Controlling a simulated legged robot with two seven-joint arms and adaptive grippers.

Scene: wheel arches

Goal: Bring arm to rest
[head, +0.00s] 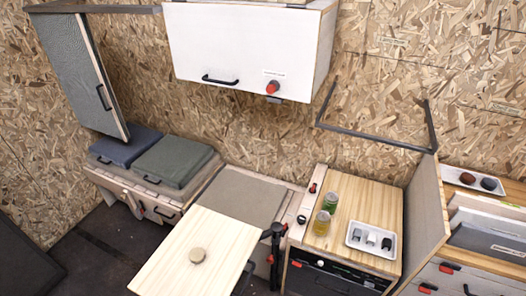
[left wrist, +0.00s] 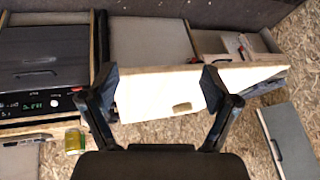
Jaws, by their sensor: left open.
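My left gripper (left wrist: 160,80) shows in the left wrist view with its two dark fingers spread wide apart. Nothing is held between them. The pale wooden tabletop (left wrist: 160,95) with its round brown knob (left wrist: 182,107) appears beyond and between the fingers; I cannot tell the distance. I cannot make out either arm clearly in the head view. My right gripper is in neither view.
In the head view the tabletop (head: 190,255) juts out at the front. A green can (head: 330,202), a yellow can (head: 322,223) and a white tray (head: 356,243) stand on the wooden counter (head: 365,200). A white cabinet (head: 245,45) hangs above. Dark floor (head: 110,250) is free at left.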

